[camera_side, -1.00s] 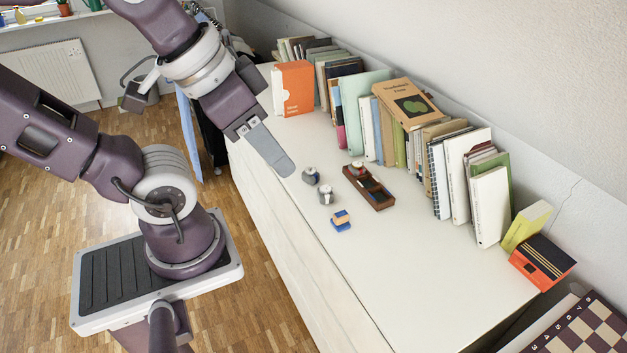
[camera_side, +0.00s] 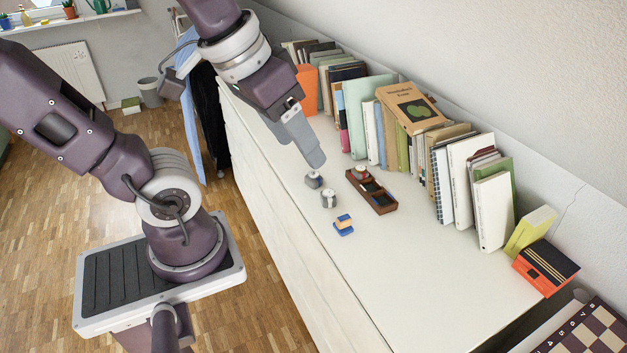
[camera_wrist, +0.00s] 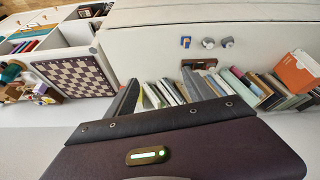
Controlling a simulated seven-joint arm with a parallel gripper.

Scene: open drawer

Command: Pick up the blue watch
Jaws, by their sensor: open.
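A small blue and tan item (camera_side: 343,225), which looks like the blue watch on a tan cushion, lies on the white cabinet top, nearest the front of the group. It also shows as a small blue shape in the wrist view (camera_wrist: 186,42). Two grey watch-like items (camera_side: 313,180) (camera_side: 328,198) stand behind it. A brown wooden tray (camera_side: 383,205) to the right holds another small watch-like item (camera_side: 360,174). My gripper (camera_side: 318,163) is open and empty above the cabinet, up and left of the blue item and apart from it. Its far finger is hidden in the side view.
A row of books (camera_side: 372,128) lines the wall behind the tray. An orange and black box (camera_side: 545,264) stands at the right end. The front right of the cabinet top (camera_side: 420,280) is clear. A chessboard (camera_side: 592,330) lies beyond the cabinet's right end.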

